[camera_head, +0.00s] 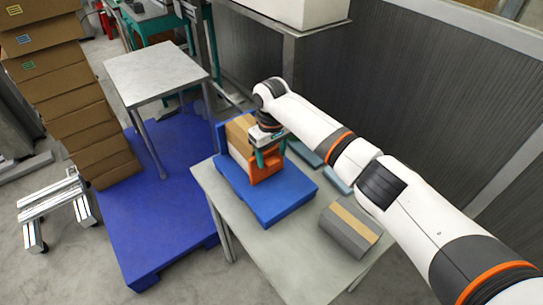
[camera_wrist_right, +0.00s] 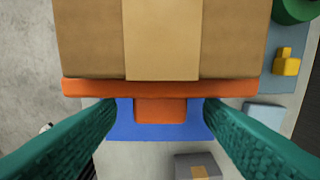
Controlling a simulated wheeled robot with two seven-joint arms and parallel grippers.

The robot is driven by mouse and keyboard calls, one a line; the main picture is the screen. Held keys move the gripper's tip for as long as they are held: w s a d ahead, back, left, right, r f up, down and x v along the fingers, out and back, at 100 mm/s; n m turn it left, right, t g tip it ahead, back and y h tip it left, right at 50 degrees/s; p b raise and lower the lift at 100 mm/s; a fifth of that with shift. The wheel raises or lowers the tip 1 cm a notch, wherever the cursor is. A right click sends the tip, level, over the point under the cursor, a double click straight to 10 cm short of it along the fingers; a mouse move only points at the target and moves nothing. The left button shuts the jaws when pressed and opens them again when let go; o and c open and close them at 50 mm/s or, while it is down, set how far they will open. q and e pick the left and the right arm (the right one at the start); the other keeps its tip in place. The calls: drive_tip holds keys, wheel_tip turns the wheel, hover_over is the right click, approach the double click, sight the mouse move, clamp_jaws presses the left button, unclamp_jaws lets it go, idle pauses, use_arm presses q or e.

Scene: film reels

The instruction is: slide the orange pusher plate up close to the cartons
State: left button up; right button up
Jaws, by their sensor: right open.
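The orange pusher plate (camera_head: 268,174) stands on a blue tray (camera_head: 290,203) on the table; its long edge and handle block (camera_wrist_right: 160,110) show in the right wrist view. A brown carton (camera_head: 239,133) with a paler tape band is behind the plate. In the wrist view the plate (camera_wrist_right: 95,89) lies along the carton's edge (camera_wrist_right: 90,45), and no gap shows between them. My right gripper (camera_head: 268,157) is over the plate. Its teal fingers (camera_wrist_right: 160,108) are open, one on each side of the handle, with space beside it. My left gripper is not in view.
A grey box with a tan band (camera_head: 349,229) sits on the table (camera_head: 290,270) right of the tray. Light-blue pieces (camera_head: 339,179) lie behind the tray. A tall carton stack (camera_head: 60,90) and a blue pallet (camera_head: 150,225) are at left.

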sight(271, 160)
wheel_tip(271, 160, up, 11)
drive_tip(key=b, duration=0.2)
idle(0.5)
